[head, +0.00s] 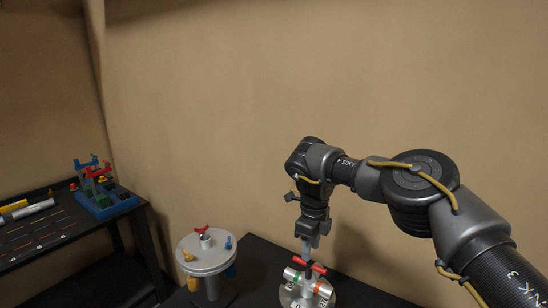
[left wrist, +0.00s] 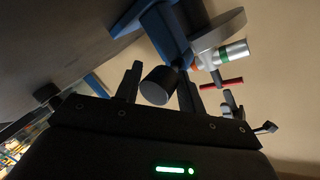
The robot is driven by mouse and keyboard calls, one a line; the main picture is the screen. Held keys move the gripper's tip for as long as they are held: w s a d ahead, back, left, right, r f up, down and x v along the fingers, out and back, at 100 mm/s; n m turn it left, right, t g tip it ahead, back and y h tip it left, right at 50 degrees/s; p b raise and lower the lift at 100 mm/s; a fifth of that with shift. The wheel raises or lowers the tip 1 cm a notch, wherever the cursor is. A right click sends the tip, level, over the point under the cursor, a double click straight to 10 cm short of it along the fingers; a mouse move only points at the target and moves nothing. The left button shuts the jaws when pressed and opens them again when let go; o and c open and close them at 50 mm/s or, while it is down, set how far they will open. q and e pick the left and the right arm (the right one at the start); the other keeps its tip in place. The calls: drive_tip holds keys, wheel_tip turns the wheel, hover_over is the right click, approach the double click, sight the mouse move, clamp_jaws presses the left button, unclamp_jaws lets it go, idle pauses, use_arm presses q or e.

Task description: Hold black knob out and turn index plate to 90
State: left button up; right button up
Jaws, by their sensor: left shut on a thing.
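The black knob (left wrist: 155,88), a dark cylinder with a grey end face, sits between the fingers of my left gripper (left wrist: 158,90) in the left wrist view. The gripper is shut on it. Beyond it is a blue body (left wrist: 162,30) with a grey disc (left wrist: 218,32), which may be the index plate; its markings cannot be read. In the head view my right gripper (head: 307,248) points down just above a red crossbar (head: 309,265) on a fixture with white cylinders (head: 322,289). I cannot tell whether it touches the bar or is open. My left gripper is not seen there.
A round grey table (head: 204,262) with red, yellow and blue fittings stands left of the fixture. A dark bench (head: 75,228) with a blue rack (head: 106,204) is at the far left. The tan wall (head: 220,110) is close behind.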

sight(309, 263)
drive_tip(key=shift+r, duration=0.25)
drive_tip(key=shift+r+p, duration=0.1)
drive_tip(key=shift+p, duration=0.3)
idle(0.4)
drive_tip(key=shift+s+f, duration=0.1)
drive_tip(key=shift+f, duration=3.75)
